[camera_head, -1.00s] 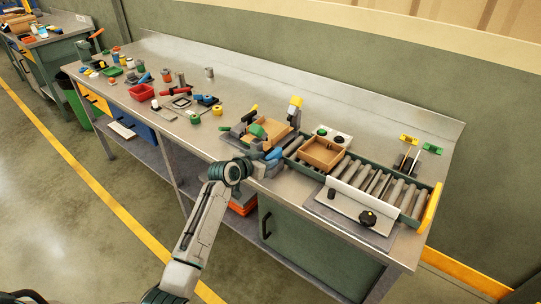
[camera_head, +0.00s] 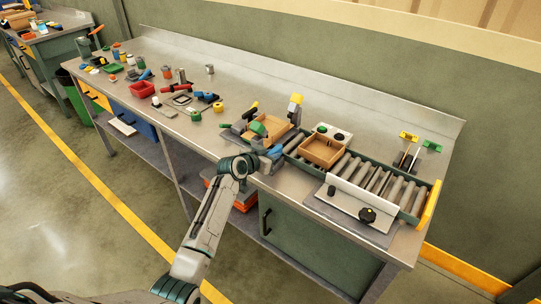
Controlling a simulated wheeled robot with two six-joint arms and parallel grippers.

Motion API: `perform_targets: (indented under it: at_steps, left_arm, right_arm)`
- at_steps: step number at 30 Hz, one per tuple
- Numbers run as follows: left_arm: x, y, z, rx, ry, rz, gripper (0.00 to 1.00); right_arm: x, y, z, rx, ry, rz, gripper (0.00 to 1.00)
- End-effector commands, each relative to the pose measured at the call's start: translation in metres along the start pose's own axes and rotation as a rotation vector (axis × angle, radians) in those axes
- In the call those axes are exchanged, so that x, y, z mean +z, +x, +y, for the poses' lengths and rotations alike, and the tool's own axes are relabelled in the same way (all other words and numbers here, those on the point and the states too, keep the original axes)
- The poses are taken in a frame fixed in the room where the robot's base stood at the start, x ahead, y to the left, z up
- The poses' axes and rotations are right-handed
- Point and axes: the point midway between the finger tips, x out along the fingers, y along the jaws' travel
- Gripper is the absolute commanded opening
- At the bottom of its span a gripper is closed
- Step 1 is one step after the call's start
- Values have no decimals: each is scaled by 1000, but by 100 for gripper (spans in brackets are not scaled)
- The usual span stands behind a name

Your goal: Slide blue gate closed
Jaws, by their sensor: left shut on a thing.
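The blue gate (camera_head: 275,152) is a small blue piece at the left end of the roller conveyor (camera_head: 372,181). My left gripper (camera_head: 266,161) reaches it from the front edge of the bench and is shut on it. The gripper and wrist hide part of the gate, so how far across the track it stands is hard to tell. A wooden tray (camera_head: 322,163) sits on the rollers just right of the gate. Another wooden tray (camera_head: 259,133) with a green item in it lies to the left, behind the gripper. My right gripper does not show.
A yellow end stop (camera_head: 430,206) closes the conveyor's right end. A plate with a black knob (camera_head: 367,215) lies in front of the rollers. Yellow-and-green-topped levers stand behind. Small parts and a red bin (camera_head: 142,89) lie on the bench's left half.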

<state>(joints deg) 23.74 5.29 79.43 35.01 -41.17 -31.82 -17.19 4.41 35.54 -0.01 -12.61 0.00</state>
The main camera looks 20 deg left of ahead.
Motion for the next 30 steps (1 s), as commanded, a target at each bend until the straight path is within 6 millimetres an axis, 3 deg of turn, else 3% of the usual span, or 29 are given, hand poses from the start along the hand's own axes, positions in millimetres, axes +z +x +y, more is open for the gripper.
perform_targets:
  at_steps: [11,21,22,24,25,30]
  left_arm:
    - [-13,39,0,0,2,2,0]
    - [-19,41,0,0,1,3,0]
    - [-19,41,0,0,1,3,24]
    - [-19,41,0,0,1,3,38]
    - [-19,41,0,0,1,3,42]
    - [-18,41,0,1,1,1,42]
  right_arm:
    - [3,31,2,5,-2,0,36]
    - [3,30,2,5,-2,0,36]
    - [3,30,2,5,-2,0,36]
    - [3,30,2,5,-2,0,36]
    - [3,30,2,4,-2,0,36]
    - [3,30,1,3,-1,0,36]
